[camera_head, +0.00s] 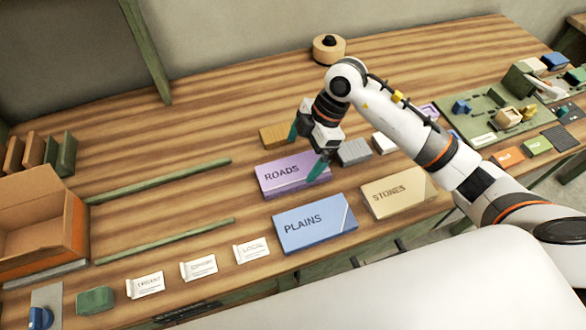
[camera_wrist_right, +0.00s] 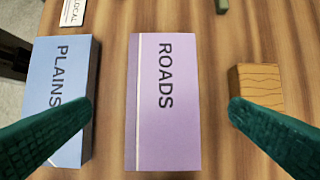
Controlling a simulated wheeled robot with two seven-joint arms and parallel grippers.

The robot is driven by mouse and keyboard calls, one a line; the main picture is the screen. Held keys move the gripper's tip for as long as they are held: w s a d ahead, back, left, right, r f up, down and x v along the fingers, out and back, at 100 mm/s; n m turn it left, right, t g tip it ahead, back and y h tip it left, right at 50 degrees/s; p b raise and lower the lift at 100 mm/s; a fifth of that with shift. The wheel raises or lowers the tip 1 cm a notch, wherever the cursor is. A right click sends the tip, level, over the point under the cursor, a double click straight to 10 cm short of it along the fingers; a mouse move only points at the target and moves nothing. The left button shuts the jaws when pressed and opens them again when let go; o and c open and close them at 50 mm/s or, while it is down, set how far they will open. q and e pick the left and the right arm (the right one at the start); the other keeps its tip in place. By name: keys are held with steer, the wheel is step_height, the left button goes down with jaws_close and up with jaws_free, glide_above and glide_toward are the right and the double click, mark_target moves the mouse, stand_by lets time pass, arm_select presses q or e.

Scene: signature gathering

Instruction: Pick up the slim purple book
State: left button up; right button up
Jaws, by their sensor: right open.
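The slim purple book (camera_head: 285,176), labelled ROADS, lies flat on the wooden table in the head view. In the right wrist view the purple book (camera_wrist_right: 166,120) lies between the two green fingers, with a gap on both sides. My right gripper (camera_head: 307,150) is open and empty above the book's far right part. In the right wrist view one fingertip of the right gripper (camera_wrist_right: 160,112) overlaps the blue PLAINS book and the other the wooden block. My left gripper is not in view.
The blue PLAINS book (camera_head: 314,223) lies just in front, and the tan STONES book (camera_head: 399,192) to the right. A wooden block (camera_head: 273,136) and grey block (camera_head: 354,152) lie behind. Green strips (camera_head: 160,180) and an open cardboard box (camera_head: 40,220) are left.

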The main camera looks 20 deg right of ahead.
mark_target(293, 170)
steer(key=shift+w+a+f, duration=0.15)
steer(key=shift+a+f, duration=0.1)
steer(key=shift+f, duration=0.4)
steer(key=p+x, duration=0.1)
steer(key=x, duration=0.2)
steer(key=shift+f, duration=0.3)
steer(key=shift+a+f, duration=0.15)
steer(key=shift+f, duration=0.3)
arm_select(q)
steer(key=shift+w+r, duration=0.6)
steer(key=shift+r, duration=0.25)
arm_select(e)
steer(key=c, duration=1.1)
